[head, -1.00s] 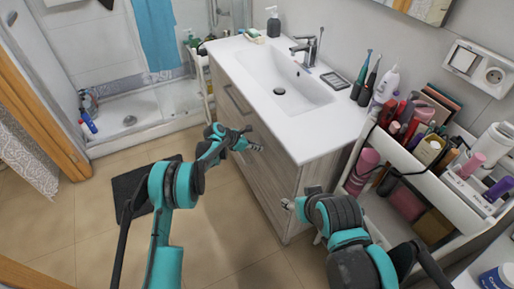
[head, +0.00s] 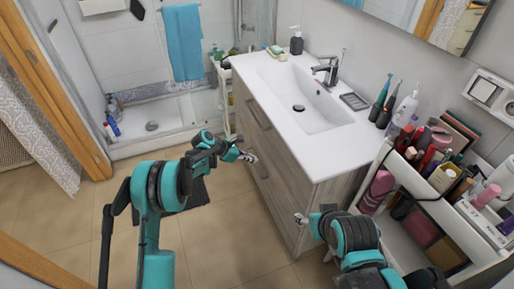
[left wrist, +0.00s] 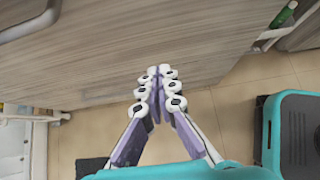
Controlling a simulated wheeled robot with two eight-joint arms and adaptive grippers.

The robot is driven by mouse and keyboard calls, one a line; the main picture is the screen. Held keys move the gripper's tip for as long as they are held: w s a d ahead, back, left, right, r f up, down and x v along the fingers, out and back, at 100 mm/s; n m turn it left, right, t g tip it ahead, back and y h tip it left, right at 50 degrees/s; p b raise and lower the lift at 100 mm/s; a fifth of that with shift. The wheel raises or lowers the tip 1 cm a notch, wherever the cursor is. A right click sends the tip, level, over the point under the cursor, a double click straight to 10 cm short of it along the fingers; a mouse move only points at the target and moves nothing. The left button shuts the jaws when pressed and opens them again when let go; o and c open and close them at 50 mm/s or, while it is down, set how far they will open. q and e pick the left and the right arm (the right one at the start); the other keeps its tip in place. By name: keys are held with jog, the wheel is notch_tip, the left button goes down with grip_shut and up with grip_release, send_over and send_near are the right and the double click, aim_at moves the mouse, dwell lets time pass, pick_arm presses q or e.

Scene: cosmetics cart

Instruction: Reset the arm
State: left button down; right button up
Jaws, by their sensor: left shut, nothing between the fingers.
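My left gripper (head: 248,156) is in front of the drawers of the wood-grain vanity cabinet (head: 290,190). In the left wrist view its fingers (left wrist: 159,73) are shut, with their tips together and nothing between them. The cabinet's wood-grain front (left wrist: 210,35) lies beyond the fingertips. My right gripper (head: 301,219) shows only as a small light tip beside the lower right part of the cabinet. The rest of it is hidden behind my right arm, and its jaws cannot be made out.
A white sink top (head: 345,148) sits on the cabinet. At the right, a white cart (head: 408,232) holds several cosmetics. A dark mat (head: 188,198) lies on the tiled floor behind my left arm. A shower tray (head: 172,123) is at the back left. Floor in front is clear.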

pick_arm(q)
jog(key=s+a+r+m+t+y, duration=0.1)
jog(key=s+a+r+m+y, duration=0.1)
jog(key=s+a+r+m, duration=0.5)
jog(key=s+a+r+m+t+y, duration=0.1)
jog(key=s+a+r+m+y, duration=0.25)
jog(key=s+r, duration=0.75)
jog(key=s+a+m+y, duration=0.1)
jog(key=s+a+m, duration=0.2)
jog(key=s, duration=0.3)
jog(key=s+a+m+t+y, duration=0.1)
jog(key=s+a+m, duration=0.2)
jog(key=s, duration=0.4)
jog(key=s+a+m+t+y, duration=0.1)
jog(key=s+a+m, duration=0.3)
jog(key=s, duration=0.3)
jog(key=shift+r+m, duration=0.2)
jog(key=shift+m, duration=0.35)
jog(key=shift+s+y, duration=0.1)
jog(key=shift+y, duration=0.15)
